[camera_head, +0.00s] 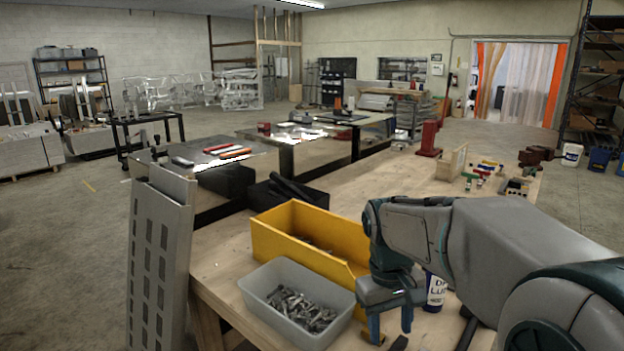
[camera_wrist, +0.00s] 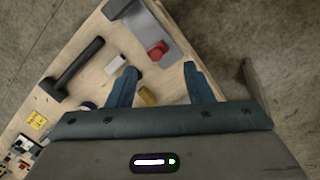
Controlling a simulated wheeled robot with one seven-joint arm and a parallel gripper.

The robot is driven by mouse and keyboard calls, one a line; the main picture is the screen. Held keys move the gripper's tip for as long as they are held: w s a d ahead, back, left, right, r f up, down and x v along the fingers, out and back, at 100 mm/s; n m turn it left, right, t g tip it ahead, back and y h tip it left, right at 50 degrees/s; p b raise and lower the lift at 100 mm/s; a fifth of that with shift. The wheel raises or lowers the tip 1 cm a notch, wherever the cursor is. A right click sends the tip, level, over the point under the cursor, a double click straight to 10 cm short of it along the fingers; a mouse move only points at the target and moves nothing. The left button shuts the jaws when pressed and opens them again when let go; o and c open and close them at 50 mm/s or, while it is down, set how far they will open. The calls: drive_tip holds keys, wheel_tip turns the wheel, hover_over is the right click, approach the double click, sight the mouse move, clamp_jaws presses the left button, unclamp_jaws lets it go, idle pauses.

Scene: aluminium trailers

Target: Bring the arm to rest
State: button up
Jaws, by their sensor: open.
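My arm (camera_head: 520,245) reaches in from the right in the head view, with my gripper (camera_head: 390,328) pointing down over the near edge of the wooden workbench (camera_head: 345,190). In the wrist view my gripper (camera_wrist: 162,88) has its two blue fingers spread apart, with no object held between them. A small brass-coloured piece (camera_wrist: 148,96) shows on the bench beyond the gap between the fingers. Whether the fingers touch anything below is not clear.
A yellow bin (camera_head: 280,240) and a grey bin of metal parts (camera_head: 262,290) stand left of my gripper. The wrist view shows a hammer (camera_wrist: 75,68) and a red knob (camera_wrist: 157,50). Open floor lies left.

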drive_tip(key=s+f+m+t+y, duration=0.1)
drive_tip(key=s+f+m+t, duration=0.1)
drive_tip(key=s, duration=1.1)
drive_tip(key=shift+d+m+t, duration=0.45)
drive_tip(key=shift+m+t, duration=0.15)
drive_tip(key=shift+t, duration=0.5)
drive_tip(key=shift+w+d, duration=0.1)
idle(1.3)
